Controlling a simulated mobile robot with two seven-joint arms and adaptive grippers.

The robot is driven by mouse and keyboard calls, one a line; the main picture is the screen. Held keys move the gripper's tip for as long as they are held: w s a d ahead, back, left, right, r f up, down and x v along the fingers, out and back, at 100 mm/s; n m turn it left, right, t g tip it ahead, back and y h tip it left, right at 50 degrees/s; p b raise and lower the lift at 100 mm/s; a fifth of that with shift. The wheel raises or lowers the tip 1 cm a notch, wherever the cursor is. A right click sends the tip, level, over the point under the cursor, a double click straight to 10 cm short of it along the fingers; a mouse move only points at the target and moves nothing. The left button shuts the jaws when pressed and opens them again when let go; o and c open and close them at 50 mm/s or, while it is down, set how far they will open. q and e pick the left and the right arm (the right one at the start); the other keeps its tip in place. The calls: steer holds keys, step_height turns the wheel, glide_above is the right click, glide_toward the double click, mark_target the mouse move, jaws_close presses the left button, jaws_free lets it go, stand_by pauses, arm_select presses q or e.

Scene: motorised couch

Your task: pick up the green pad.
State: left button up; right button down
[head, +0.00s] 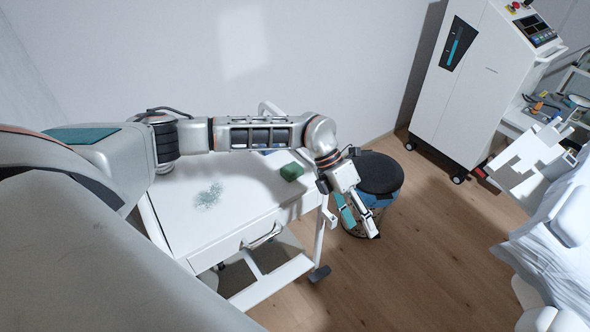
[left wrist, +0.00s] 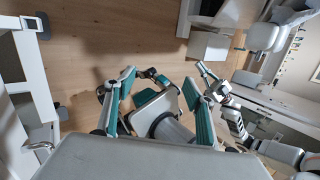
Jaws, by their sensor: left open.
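The green pad (head: 291,172) is a small dark green block. It lies on the white top of a trolley, near its right edge, in the head view. My left gripper (head: 358,220) hangs beyond the trolley's right edge, right of and lower in the picture than the pad. It is open and apart from the pad. In the left wrist view its two teal-lined fingers (left wrist: 160,92) stand wide apart, and I cannot make out the pad there. What appears to be my right gripper (left wrist: 204,72) shows small in that view; its jaws are unclear.
The white trolley (head: 240,212) has a drawer and handle in front. A pale, clear-looking heap (head: 208,195) lies on its top. A white cabinet (head: 460,105) and a draped couch (head: 550,240) are to the right.

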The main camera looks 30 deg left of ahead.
arm_select(q)
steer(key=w+a+r+t+y, duration=0.1)
steer(key=w+a+y, duration=0.15)
steer(key=a, duration=0.45)
steer(key=w+a+r+y, duration=0.2)
steer(key=w+a, duration=0.1)
steer(key=a, duration=0.3)
step_height(320, 180, up, 4)
steer(key=n+y, duration=0.1)
steer(key=y, duration=0.2)
glide_above(292, 168)
steer(key=shift+w+r+t+p, duration=0.2)
steer(key=shift+t+p, duration=0.1)
steer(key=shift+p, duration=0.1)
steer(key=shift+a+f, duration=0.15)
steer(key=shift+f, duration=0.15)
steer(key=f, duration=0.6)
steer(key=shift+s, duration=0.25)
steer(key=shift+f, duration=0.45)
steer(key=c, duration=1)
